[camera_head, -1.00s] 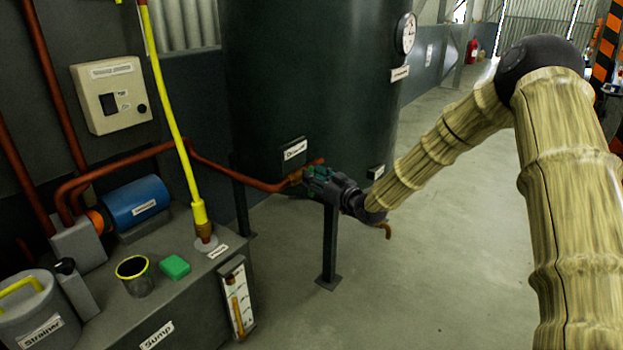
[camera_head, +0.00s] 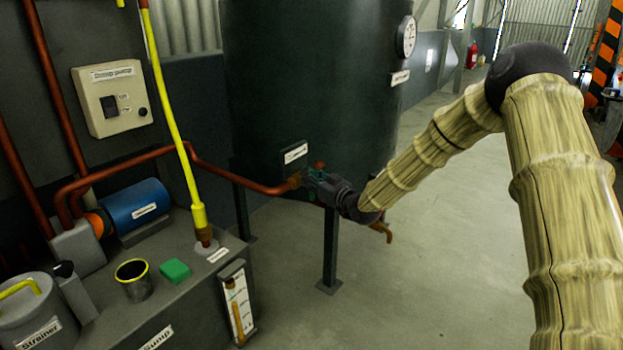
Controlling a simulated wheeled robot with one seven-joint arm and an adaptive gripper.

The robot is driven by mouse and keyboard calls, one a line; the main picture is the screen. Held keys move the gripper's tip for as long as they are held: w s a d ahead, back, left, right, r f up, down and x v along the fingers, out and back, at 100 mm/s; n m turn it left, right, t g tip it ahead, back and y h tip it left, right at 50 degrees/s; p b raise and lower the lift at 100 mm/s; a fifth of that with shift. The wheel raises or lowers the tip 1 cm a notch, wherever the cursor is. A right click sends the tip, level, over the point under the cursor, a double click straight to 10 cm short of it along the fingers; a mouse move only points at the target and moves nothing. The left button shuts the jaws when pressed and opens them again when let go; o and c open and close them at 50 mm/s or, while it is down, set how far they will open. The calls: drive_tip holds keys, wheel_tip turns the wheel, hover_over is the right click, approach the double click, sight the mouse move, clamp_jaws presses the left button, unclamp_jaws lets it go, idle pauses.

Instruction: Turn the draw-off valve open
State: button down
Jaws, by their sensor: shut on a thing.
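The draw-off valve sits on the copper pipe in front of the large dark tank, below a small white label (camera_head: 294,153). Its brass-coloured body (camera_head: 294,182) shows just left of my gripper. A red piece, apparently of its handle (camera_head: 319,165), shows above the fingers. My gripper (camera_head: 311,180) reaches in from the right and is shut on the handle. The fingers hide most of the handle, so its exact angle cannot be told. A spout (camera_head: 384,231) points down to the right, behind my wrist.
The dark tank (camera_head: 305,75) stands close behind the valve. A dark support post (camera_head: 330,250) stands below it. The sump (camera_head: 205,305), with a cup (camera_head: 134,279), green block (camera_head: 175,271) and yellow pipe (camera_head: 175,120), is at left. The floor at right is clear.

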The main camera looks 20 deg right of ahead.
drive_tip(key=shift+d, duration=0.1)
drive_tip(key=n+y, duration=0.1)
drive_tip(key=n, duration=0.4)
drive_tip(key=s+a+f+n+y+b, duration=0.1)
drive_tip(key=n, duration=0.4)
drive_tip(key=f+n+t+y, duration=0.1)
drive_tip(key=n+y, duration=0.1)
drive_tip(key=n, duration=0.3)
drive_tip(key=shift+s+a, duration=0.2)
drive_tip(key=shift+a, duration=0.2)
drive_tip(key=shift+f+n+g+y+b, duration=0.25)
drive_tip(key=shift+n+y+b, duration=0.2)
drive_tip(key=shift+n, duration=1)
drive_tip(key=shift+f+n+g+y+b, duration=0.1)
drive_tip(key=shift+n+g+y+b, duration=0.35)
drive_tip(key=shift+n, duration=1)
drive_tip(key=shift+s, duration=0.1)
drive_tip(key=c, duration=1.4)
unclamp_jaws()
drive_tip(key=v, duration=1.2)
drive_tip(key=shift+a+f, duration=0.15)
drive_tip(key=shift+f, duration=0.2)
